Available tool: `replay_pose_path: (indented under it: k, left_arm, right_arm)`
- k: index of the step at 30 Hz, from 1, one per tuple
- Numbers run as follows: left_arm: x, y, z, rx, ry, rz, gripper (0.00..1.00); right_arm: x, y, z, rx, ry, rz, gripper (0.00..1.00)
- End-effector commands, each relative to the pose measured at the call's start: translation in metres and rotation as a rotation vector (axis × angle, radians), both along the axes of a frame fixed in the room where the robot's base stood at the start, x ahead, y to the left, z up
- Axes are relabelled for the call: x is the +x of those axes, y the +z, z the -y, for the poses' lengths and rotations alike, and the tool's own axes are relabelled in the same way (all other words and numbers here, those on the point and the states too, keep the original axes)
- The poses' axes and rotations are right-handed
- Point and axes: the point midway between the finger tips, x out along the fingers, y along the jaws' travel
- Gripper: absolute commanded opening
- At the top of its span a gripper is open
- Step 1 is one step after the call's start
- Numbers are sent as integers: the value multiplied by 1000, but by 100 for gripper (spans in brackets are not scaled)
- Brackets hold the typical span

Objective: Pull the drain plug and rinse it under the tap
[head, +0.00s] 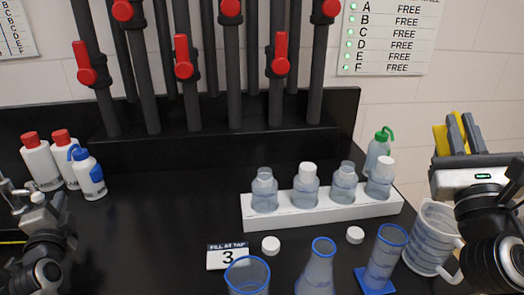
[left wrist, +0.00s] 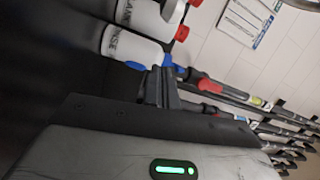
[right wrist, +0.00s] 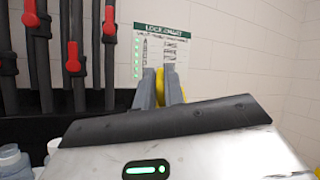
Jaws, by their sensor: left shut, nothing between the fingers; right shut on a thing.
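My right gripper (head: 456,133) is raised at the right, shut on a yellow thing (right wrist: 168,88); its fingers hide much of it, and I cannot tell whether it is the drain plug. My left gripper (head: 14,190) is at the left edge of the head view, partly cut off. In the left wrist view its fingers (left wrist: 160,88) are shut and empty, with bottles behind them. Dark vertical tap pipes with red handles (head: 183,57) stand along the back; they also show in the right wrist view (right wrist: 73,58). No drain opening is visible.
White wash bottles (head: 40,160) stand at the left. A white rack (head: 325,212) holds several clear bottles. A jug (head: 432,232), flask (head: 318,268), beaker (head: 247,277), cylinder (head: 385,255), loose caps (head: 271,245) and a "3" card (head: 227,256) stand in front. The bench's left middle is clear.

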Motion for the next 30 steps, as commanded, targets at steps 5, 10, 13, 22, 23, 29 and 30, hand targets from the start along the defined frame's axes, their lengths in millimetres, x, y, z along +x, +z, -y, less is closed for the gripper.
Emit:
replay_pose_path:
  k: [5,10,13,22,23,29,30]
  left_arm:
    - [34,4,-14,-2,0,1,0]
    - [42,1,-28,1,2,-4,0]
    - [33,-2,-37,2,1,-3,0]
    - [23,-4,-49,1,0,0,0]
    - [23,-4,-49,1,0,0,0]
    - [23,-4,-49,0,-1,0,0]
    - [23,-4,-49,0,-1,0,0]
  right_arm:
    - [0,3,0,-1,-1,2,0]
    - [0,5,0,-1,-1,2,0]
    - [0,5,0,-1,-1,2,0]
    - [0,6,0,-1,-1,2,0]
    - [0,6,0,-1,-1,2,0]
    - [0,6,0,-1,-1,3,0]
    - [0,5,0,-1,-1,3,0]
